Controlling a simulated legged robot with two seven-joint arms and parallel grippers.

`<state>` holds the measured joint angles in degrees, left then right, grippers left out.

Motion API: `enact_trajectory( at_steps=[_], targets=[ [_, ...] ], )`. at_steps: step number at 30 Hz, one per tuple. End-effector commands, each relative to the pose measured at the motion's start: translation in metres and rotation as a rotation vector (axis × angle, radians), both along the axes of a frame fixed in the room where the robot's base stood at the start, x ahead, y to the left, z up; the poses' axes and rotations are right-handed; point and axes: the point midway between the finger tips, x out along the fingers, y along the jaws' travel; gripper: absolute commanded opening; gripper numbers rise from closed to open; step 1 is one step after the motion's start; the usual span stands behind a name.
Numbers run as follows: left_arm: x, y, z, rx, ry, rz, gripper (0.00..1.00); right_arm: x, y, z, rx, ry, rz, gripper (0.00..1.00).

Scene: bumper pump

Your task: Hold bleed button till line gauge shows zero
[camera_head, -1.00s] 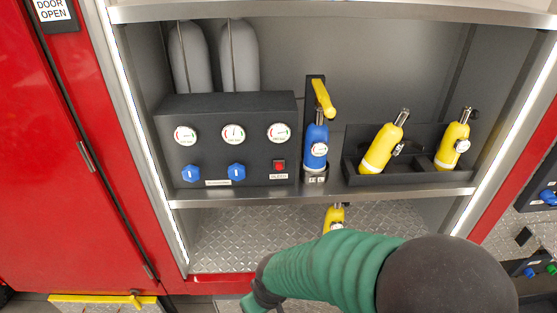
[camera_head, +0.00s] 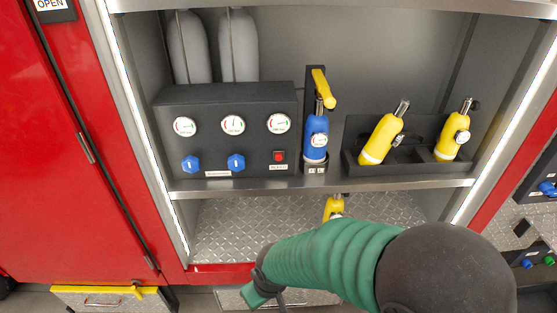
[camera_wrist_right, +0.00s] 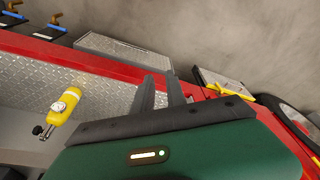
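The red bleed button (camera_head: 279,156) sits low on the right of a dark panel (camera_head: 207,152) on the cabinet shelf, with a small label under it. Three round white gauges line the panel; the right gauge (camera_head: 279,123) is directly above the button, and its reading is too small to tell. Nothing touches the button. My right arm, green and dark, reaches in from the lower right, below the shelf and well short of the panel. Its gripper fingers show in the right wrist view (camera_wrist_right: 161,88), apart and empty. My left gripper is out of view.
Two blue knobs (camera_head: 236,162) are left of the button. A blue cylinder with a yellow lever (camera_head: 323,89) stands just right of the panel. Two yellow cylinders lean in a dark holder (camera_head: 352,167) farther right. The shelf's front edge (camera_head: 400,185) lies between my arm and the panel.

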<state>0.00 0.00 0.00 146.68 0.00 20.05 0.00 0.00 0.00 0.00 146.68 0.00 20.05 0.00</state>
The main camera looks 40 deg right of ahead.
Motion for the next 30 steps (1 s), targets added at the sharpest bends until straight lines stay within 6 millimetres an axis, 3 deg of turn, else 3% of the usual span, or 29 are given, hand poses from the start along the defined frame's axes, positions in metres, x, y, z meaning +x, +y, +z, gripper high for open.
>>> enact_trajectory(
  at_steps=[1, 3, 30],
  targets=[
    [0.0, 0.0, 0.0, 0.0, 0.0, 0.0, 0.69, 0.0, 0.0, 0.0, 0.0, 0.0, 0.0, 0.09],
    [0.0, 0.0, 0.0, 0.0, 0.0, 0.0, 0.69, 0.0, 0.0, 0.0, 0.0, 0.0, 0.0, 0.0],
    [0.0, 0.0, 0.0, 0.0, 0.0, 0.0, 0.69, 0.0, 0.0, 0.0, 0.0, 0.0, 0.0, 0.0]
  ],
)
